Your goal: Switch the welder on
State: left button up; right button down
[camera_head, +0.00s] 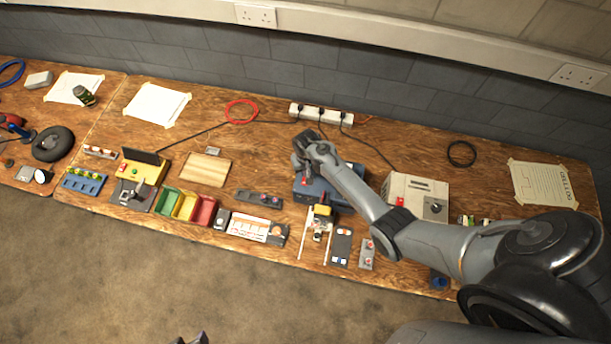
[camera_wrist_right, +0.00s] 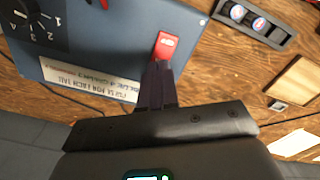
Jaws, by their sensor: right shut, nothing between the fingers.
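The welder (camera_head: 345,183) is a blue box on the bench, partly hidden under my right arm in the head view. In the right wrist view its blue face (camera_wrist_right: 115,35) carries a red rocker switch (camera_wrist_right: 166,45), a numbered black dial (camera_wrist_right: 38,22) and a white label (camera_wrist_right: 88,78). My right gripper (camera_head: 300,166) is over the welder, shut and empty. In the wrist view its fingertips (camera_wrist_right: 157,66) are at the lower end of the red switch; I cannot tell whether they touch it. A dark tip at the head view's bottom edge may be my left gripper (camera_head: 190,339).
A beige box with a red switch (camera_head: 415,198) stands right of the welder. A grey tray (camera_head: 258,199) and a wooden board (camera_head: 202,169) lie to its left. A white power strip (camera_head: 321,114) with cables is behind it. Small tools line the bench front.

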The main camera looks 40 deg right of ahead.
dwell(0.4)
jog(key=shift+f, duration=0.4)
dwell(0.4)
jog(key=shift+f+b, duration=0.5)
jog(key=shift+b, duration=0.1)
notch_tip(320, 180, up, 4)
jog(key=p, duration=0.4)
jog(key=shift+f, duration=0.15)
notch_tip(320, 180, up, 3)
jog(key=p, duration=0.4)
jog(key=shift+r, duration=0.2)
dwell(0.3)
